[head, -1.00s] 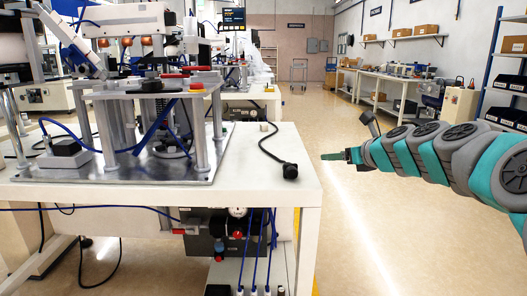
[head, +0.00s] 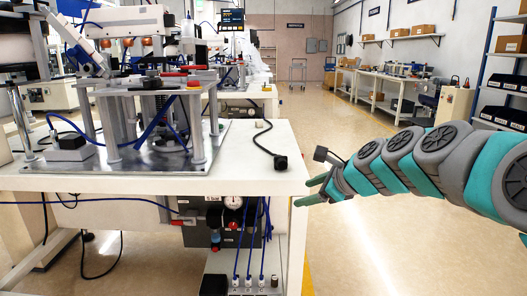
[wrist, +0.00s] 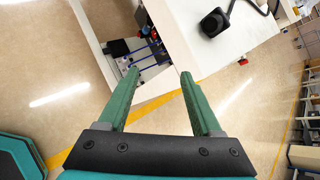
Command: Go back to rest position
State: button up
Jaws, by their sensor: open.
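My gripper (head: 312,192) is at the end of my teal and grey arm, which reaches in from the right edge of the head view. Its tip is beside the right front corner of the white table (head: 262,172). In the wrist view, the two green fingers of my gripper (wrist: 158,74) are spread apart with nothing between them. Beyond them are the table's corner and the floor. I cannot tell whether a finger touches the table edge.
A black cable end (head: 280,162) lies near the table's right edge. Pneumatic parts (head: 232,215) hang below the tabletop. The aisle floor (head: 340,125) to the right is clear.

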jog(key=s+a+f+n+g+h, duration=0.1)
jog(key=s+a+f+n+g, duration=0.15)
jog(key=s+f+n, duration=0.5)
jog(key=s+a+f+n+g+h, duration=0.1)
jog(key=s+f+n+g, duration=0.25)
jog(key=s, duration=0.65)
jog(key=s+d+f+n+g+h, duration=0.1)
jog(key=s+d+f+n, duration=0.1)
jog(key=s, duration=0.5)
jog(key=s+d+f+n+g+h, duration=0.1)
jog(key=s+d+f+n+g, duration=0.1)
jog(key=s+n, duration=0.3)
jog(key=s+d+f+n+g+h, duration=0.1)
jog(key=s+d+f+n+h, duration=0.1)
jog(key=s, duration=0.6)
jog(key=shift+s+d+f+n, duration=0.35)
jog(key=shift+d+f+n, duration=0.3)
jog(key=shift+n, duration=0.35)
jog(key=shift+a, duration=0.1)
